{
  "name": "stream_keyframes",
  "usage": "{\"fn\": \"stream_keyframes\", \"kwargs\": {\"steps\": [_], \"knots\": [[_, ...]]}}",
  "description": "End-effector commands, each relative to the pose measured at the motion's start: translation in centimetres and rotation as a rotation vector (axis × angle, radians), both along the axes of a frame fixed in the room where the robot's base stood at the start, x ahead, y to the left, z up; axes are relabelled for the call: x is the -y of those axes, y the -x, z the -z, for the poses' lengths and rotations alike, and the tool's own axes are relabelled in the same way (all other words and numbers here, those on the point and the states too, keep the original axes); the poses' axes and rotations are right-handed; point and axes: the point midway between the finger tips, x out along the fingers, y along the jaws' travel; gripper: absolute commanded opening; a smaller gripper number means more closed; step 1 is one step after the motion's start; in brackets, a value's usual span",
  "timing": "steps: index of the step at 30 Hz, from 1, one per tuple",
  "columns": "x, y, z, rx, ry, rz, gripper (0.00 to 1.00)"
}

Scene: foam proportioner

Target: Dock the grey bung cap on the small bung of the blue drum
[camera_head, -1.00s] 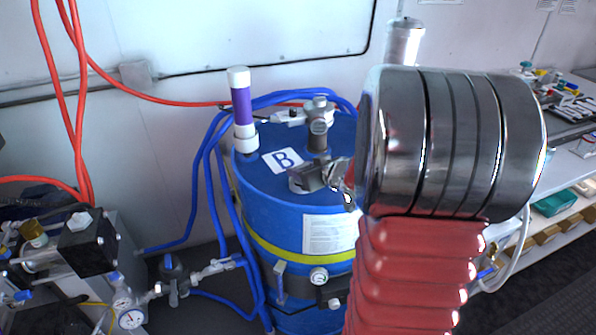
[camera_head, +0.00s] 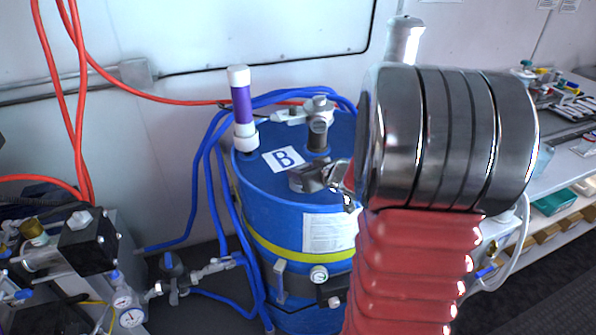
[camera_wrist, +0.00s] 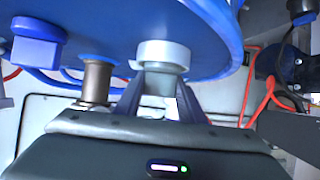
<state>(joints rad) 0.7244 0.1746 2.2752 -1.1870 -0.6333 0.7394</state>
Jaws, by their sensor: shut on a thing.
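The blue drum (camera_head: 285,212) stands upright with a "B" label on its top; its blue surface fills the upper part of the wrist view (camera_wrist: 110,22). My gripper (camera_head: 318,177) is low over the front of the drum top, mostly behind my own arm. In the wrist view its two dark fingers (camera_wrist: 160,103) are shut on the pale grey bung cap (camera_wrist: 163,54). The cap's wide collar is at or very close to the drum surface; I cannot tell whether they touch. The small bung is not distinguishable and may be hidden by the cap.
A purple-and-white tube (camera_head: 242,108) stands at the drum top's back left. A metal valve fitting (camera_head: 318,125) stands behind my gripper. Blue hoses (camera_head: 211,165) loop around the drum's left and back. A pump unit (camera_head: 88,245) is at left, a shelf bench (camera_head: 570,170) at right.

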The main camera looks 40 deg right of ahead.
Motion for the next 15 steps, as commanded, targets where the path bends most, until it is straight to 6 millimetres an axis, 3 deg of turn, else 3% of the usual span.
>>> {"fn": "stream_keyframes", "kwargs": {"steps": [2, 3, 5, 15], "knots": [[0.00, 0.00, 0.13, 0.000, -0.001, 0.000, 0.13], [0.01, 0.00, 0.10, 0.000, -0.001, 0.000, 0.38], [0.01, 0.00, 0.09, 0.000, -0.001, 0.000, 0.42], [0.03, 0.21, -0.02, 0.000, 0.000, 0.001, 0.43]]}}
